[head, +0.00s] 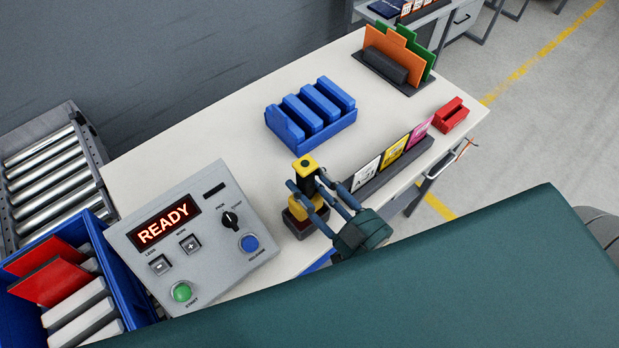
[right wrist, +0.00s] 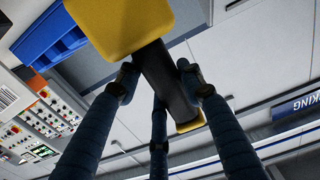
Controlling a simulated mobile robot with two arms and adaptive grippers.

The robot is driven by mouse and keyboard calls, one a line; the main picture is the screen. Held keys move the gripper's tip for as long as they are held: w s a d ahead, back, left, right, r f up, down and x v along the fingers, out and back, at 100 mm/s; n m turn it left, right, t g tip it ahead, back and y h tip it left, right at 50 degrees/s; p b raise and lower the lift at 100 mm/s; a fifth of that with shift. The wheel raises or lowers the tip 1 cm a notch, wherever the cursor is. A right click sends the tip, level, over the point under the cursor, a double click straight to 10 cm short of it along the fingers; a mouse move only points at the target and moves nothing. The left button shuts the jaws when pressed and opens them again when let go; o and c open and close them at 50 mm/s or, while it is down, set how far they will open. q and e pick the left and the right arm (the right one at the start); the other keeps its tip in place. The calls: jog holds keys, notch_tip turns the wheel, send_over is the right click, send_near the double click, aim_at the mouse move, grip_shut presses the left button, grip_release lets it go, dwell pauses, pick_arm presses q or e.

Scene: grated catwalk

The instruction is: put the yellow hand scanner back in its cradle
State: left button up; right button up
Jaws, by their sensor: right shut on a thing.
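The yellow hand scanner (head: 305,164) has yellow ends and a black handle between them. My right gripper (head: 314,184) is shut on the handle, near the front edge of the white worktop. In the right wrist view, one yellow end of the scanner (right wrist: 118,25) is large at the top, and the fingers (right wrist: 157,74) close around the black handle. The dark cradle (head: 304,226) is low on the worktop, just under the scanner's lower yellow part, which overlaps it in the picture. I cannot tell whether they touch. My left gripper is not in view.
A grey control box (head: 190,238) reading READY stands left of the cradle. A blue rack (head: 343,122) is behind. A dark card strip (head: 393,170) with coloured cards lies close on the right. A red holder (head: 449,114) is farther right. The back-left worktop is clear.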

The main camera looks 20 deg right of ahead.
aim_at(315, 204)
dwell(0.4)
jog(key=shift+p, duration=0.3)
dwell(0.7)
jog(key=shift+f+b, duration=2.1)
jog(key=shift+f, duration=0.85)
jog(key=o, duration=1.7)
jog(key=shift+f, duration=0.1)
jog(key=shift+o, duration=0.2)
jog(key=shift+s, duration=0.1)
